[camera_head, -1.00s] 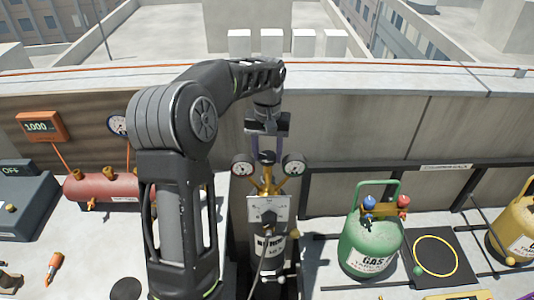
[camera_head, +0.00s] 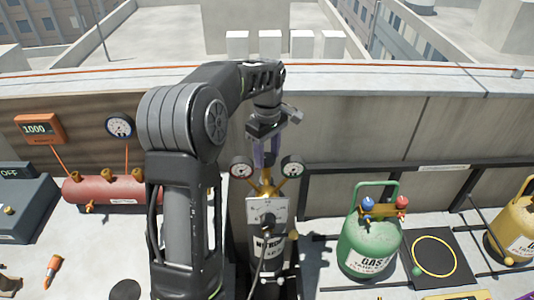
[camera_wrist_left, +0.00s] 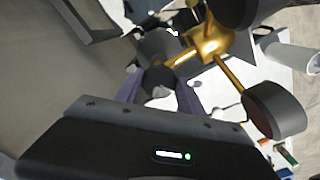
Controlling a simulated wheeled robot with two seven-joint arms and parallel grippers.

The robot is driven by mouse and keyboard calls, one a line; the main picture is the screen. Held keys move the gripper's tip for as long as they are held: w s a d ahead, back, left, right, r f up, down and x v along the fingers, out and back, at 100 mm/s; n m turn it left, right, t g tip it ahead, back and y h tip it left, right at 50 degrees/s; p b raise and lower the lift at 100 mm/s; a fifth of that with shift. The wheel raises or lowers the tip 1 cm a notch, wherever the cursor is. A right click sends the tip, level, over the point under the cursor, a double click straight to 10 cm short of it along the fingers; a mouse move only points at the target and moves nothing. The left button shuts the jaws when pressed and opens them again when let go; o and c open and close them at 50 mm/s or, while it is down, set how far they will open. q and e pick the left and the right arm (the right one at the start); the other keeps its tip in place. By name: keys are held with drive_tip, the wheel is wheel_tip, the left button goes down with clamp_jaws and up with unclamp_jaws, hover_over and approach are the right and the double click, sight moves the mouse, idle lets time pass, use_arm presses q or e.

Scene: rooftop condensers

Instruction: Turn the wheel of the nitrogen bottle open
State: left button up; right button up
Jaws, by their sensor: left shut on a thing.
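The nitrogen bottle (camera_head: 270,243) stands upright below my left gripper, with a brass regulator (camera_head: 266,188) and two round gauges on top. My left gripper (camera_head: 265,162) points down over the bottle's top, its purple fingers shut on the wheel. In the head view the wheel is hidden by the fingers. In the left wrist view a dark round wheel (camera_wrist_left: 158,80) sits between the fingertips (camera_wrist_left: 158,88), beside the brass valve body (camera_wrist_left: 210,43). My right gripper is not in view.
A gauge (camera_head: 241,168) and another gauge (camera_head: 292,167) flank the gripper closely. A green gas tank (camera_head: 368,248) stands to the right, a yellow tank (camera_head: 520,232) farther right. A red cylinder (camera_head: 103,189) lies left. A parapet wall (camera_head: 360,120) runs behind.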

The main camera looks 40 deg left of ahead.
sight(268, 157)
use_arm(q)
drive_tip(key=n, duration=0.2)
drive_tip(key=n+p, duration=0.1)
drive_tip(key=n, duration=0.2)
drive_tip(key=shift+w+r+n, duration=0.15)
drive_tip(key=shift+n, duration=0.15)
drive_tip(key=n+p, duration=0.1)
drive_tip(key=n, duration=0.5)
drive_tip(key=shift+w+a, duration=0.1)
drive_tip(key=shift+n, duration=0.3)
drive_tip(key=o, duration=1.4)
drive_tip(key=shift+c, duration=0.2)
wheel_tip(268, 157, up, 8)
drive_tip(key=shift+f+b, duration=0.2)
drive_tip(key=shift+b, duration=0.3)
